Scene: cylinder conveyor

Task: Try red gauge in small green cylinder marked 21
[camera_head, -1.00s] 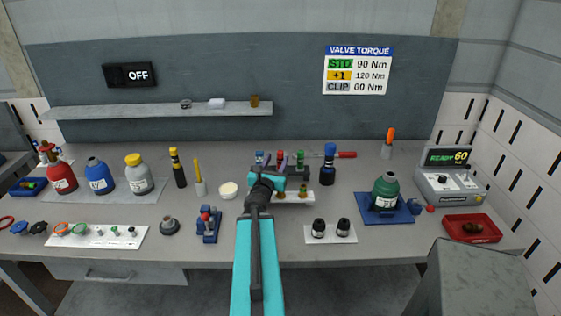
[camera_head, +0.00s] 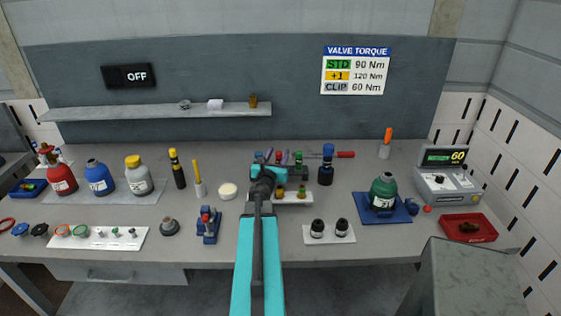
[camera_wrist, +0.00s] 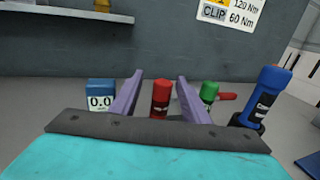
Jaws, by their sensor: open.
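The small green cylinder (camera_head: 384,188), with a label reading 21, stands upright on a blue stand (camera_head: 403,214) at the right of the bench. The red gauge (camera_head: 279,157) stands in a rack at the back middle, partly hidden by my gripper. In the wrist view the red gauge (camera_wrist: 160,98) shows upright between my open purple fingers (camera_wrist: 157,92), with a gap on each side. My gripper (camera_head: 276,158) also shows in the head view, at the rack. A green gauge (camera_wrist: 209,93) is right of the fingers, and a blue gauge (camera_wrist: 101,96) reading 0.0 is left.
A blue-topped tool (camera_head: 327,165) stands close right of the rack. A small white tray (camera_head: 297,198) is in front of it. Black fittings (camera_head: 318,228) sit on a white mat. A console (camera_head: 446,180) reading 60 and a red tray (camera_head: 468,228) are at the far right.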

